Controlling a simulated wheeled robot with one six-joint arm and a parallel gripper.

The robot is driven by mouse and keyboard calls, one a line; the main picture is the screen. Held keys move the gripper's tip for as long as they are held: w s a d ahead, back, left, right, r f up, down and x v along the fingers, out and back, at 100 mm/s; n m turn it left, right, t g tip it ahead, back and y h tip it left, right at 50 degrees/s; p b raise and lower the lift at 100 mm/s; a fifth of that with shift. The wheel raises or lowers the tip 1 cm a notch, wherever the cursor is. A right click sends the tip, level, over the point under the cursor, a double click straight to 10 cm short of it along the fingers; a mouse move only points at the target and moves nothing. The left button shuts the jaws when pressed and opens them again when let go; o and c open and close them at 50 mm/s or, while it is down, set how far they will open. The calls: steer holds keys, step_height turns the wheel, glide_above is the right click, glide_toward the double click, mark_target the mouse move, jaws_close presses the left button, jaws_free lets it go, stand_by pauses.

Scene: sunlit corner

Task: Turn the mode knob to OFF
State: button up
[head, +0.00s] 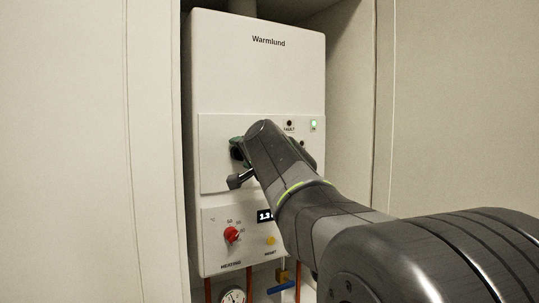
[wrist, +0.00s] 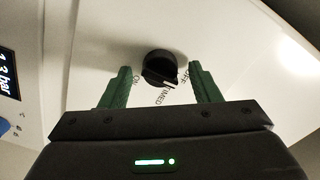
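The black mode knob (wrist: 160,67) is on the boiler's white front panel in the wrist view. Labels around it appear to read ON at the left, TIMED below and OFF at the right. A pale mark on the knob faces the lower right, but its exact setting is hard to read. My gripper (wrist: 162,84) is open, with one green finger on each side of the knob and visible gaps between. In the head view my gripper (head: 238,151) is at the panel, and my arm hides much of the knob area.
The white Warmlund boiler (head: 258,75) stands in a niche between pale walls. Below are a red heating knob (head: 231,234), a yellow reset button (head: 270,240), a display (head: 265,215), a gauge (head: 232,296) and pipes. A green light (head: 313,125) is lit at the upper right.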

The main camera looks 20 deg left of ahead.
steer(key=b+v, duration=0.2)
steer(key=v, duration=1.2)
steer(key=shift+a, duration=0.15)
steer(key=p+x, duration=0.2)
steer(key=x, duration=1.1)
steer(key=shift+w+a, duration=0.25)
steer(key=shift+w, duration=0.1)
